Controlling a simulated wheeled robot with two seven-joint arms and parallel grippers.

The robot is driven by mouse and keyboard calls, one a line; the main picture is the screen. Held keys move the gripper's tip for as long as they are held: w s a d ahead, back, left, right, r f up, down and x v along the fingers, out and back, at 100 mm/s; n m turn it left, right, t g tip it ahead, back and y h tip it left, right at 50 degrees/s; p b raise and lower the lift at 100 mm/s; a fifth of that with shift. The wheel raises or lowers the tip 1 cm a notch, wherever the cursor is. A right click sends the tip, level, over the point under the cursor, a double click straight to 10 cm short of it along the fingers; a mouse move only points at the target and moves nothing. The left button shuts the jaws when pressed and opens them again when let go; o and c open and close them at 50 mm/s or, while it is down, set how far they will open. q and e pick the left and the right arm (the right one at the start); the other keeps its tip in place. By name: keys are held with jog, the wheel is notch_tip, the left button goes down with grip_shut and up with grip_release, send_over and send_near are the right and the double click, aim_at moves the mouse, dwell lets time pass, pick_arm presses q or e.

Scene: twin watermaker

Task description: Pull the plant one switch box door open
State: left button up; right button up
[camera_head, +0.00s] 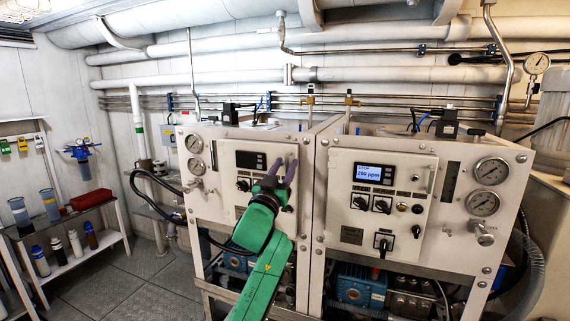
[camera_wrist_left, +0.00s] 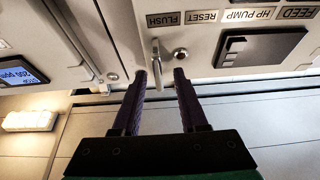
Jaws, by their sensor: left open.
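The left machine's switch box door (camera_head: 227,168) is a white panel with a dark display and knobs. It appears shut. My left gripper (camera_head: 284,163) is in front of its right side, with its purple fingers pointing at the panel. In the left wrist view, the upside-down door (camera_wrist_left: 210,62) carries labels such as FLUSH and RESET. A slim metal handle (camera_wrist_left: 157,52) stands out from it and appears between the open fingertips of my left gripper (camera_wrist_left: 161,76). I cannot tell whether either finger touches the handle. My right gripper is not in view.
The right machine's switch box (camera_head: 377,190), with a lit blue display, stands close on the right. Gauges (camera_head: 489,171) sit on its front. A shelf (camera_head: 75,262) with bottles and a red box (camera_head: 91,200) stands at the left. Open floor (camera_head: 110,285) lies between.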

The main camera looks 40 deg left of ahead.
pick_arm(q)
jog(key=shift+d, duration=0.1)
grip_shut()
jog(key=shift+f, duration=0.1)
dwell(1.1)
